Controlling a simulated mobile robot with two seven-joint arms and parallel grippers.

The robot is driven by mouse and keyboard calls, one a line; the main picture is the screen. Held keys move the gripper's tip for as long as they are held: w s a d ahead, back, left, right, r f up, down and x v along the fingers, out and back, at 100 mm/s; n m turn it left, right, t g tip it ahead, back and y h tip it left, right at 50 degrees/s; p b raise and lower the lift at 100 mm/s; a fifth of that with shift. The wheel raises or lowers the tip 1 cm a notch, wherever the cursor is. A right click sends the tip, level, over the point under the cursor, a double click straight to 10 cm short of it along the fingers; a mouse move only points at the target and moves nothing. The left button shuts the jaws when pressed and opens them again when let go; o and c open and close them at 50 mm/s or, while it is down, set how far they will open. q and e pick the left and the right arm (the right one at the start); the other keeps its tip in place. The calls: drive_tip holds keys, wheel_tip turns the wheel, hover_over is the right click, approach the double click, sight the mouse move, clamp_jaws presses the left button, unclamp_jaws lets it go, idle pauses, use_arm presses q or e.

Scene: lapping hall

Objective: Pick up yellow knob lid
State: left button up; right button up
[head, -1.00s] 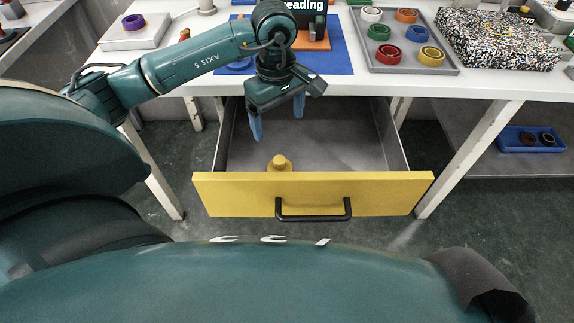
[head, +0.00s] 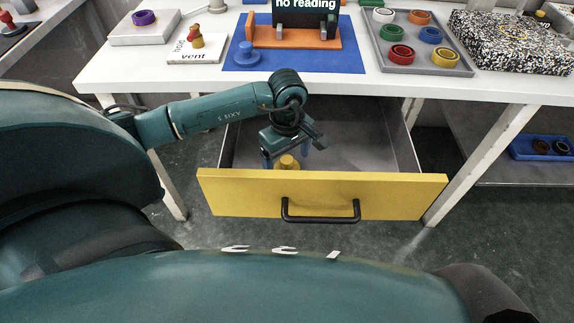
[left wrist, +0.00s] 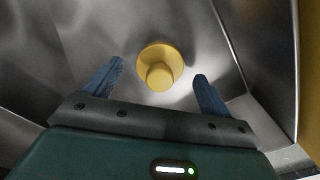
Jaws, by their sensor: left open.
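The yellow knob lid (head: 287,162) sits on the metal floor of the open drawer (head: 411,183), close behind its yellow front. In the left wrist view the lid (left wrist: 160,68) shows as a round yellow disc with a knob, lying ahead of and between the two blue fingers. My left gripper (head: 286,157) is open and empty, lowered into the drawer over the lid. In the left wrist view its fingertips (left wrist: 158,72) are spread to either side, apart from the lid. My right gripper is not in view.
The drawer's side walls and yellow front with a black handle (head: 320,212) surround my left gripper. The white table (head: 130,75) stands behind and above. It bears a blue mat (head: 240,33), a grey tray (head: 464,70) of coloured rings and a speckled block (head: 510,42). The drawer's right part is clear.

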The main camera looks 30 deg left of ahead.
use_arm(q)
drive_tip(key=shift+f, duration=0.5)
drive_tip(key=shift+r, duration=0.1)
drive_tip(key=c, duration=1.2)
